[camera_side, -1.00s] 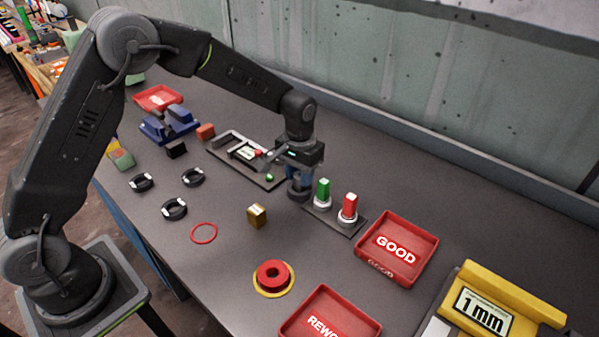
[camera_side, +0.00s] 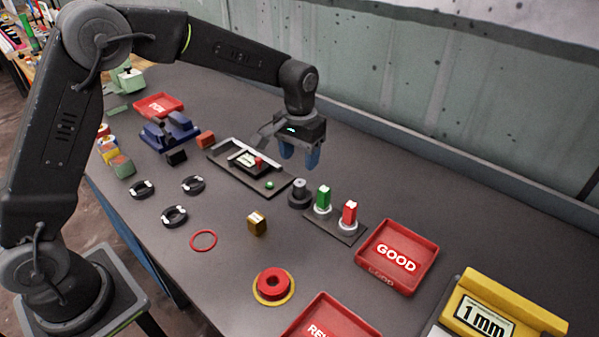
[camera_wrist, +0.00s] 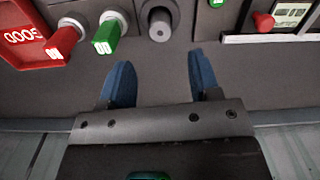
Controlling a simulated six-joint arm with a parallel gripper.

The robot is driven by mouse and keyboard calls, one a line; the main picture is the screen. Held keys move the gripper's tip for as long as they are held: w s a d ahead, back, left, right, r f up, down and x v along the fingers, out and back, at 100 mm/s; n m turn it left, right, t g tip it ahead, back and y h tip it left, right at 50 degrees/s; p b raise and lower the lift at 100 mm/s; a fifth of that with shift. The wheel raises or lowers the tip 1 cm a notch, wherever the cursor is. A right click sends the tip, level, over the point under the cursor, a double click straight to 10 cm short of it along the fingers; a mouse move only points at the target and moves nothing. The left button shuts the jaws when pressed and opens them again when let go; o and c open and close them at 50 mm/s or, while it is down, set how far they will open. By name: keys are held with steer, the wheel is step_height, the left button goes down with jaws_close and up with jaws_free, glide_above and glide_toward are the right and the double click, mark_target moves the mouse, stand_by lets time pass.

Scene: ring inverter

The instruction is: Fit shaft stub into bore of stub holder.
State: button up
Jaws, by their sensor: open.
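A grey shaft stub (camera_side: 299,185) stands upright in the round dark stub holder (camera_side: 300,201), left of the green and red plugs in the side view. In the wrist view the stub (camera_wrist: 159,29) sits inside the ring of the holder (camera_wrist: 147,12), at the top centre. How deep it sits in the bore cannot be told. My gripper (camera_side: 299,160) is open and empty, with its blue fingers above the stub and apart from it. In the wrist view the two fingers of my gripper (camera_wrist: 160,75) are spread, with bare table between them.
A green plug (camera_side: 323,194) and a red plug (camera_side: 349,211) stand close to the right of the holder. A grey fixture tray (camera_side: 270,182) lies close to its left. The red GOOD tray (camera_side: 398,255) is farther right. The table behind is clear.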

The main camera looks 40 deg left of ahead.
steer(key=s+a+r+t, duration=0.3)
steer(key=s+r, duration=1)
steer(key=r, duration=0.1)
steer(key=s+f+t, duration=0.1)
steer(key=s, duration=0.6)
steer(key=s+a+f+m+t, duration=0.1)
steer(key=s, duration=0.6)
steer(key=shift+s+a+t, duration=0.3)
steer(key=shift+s, duration=0.05)
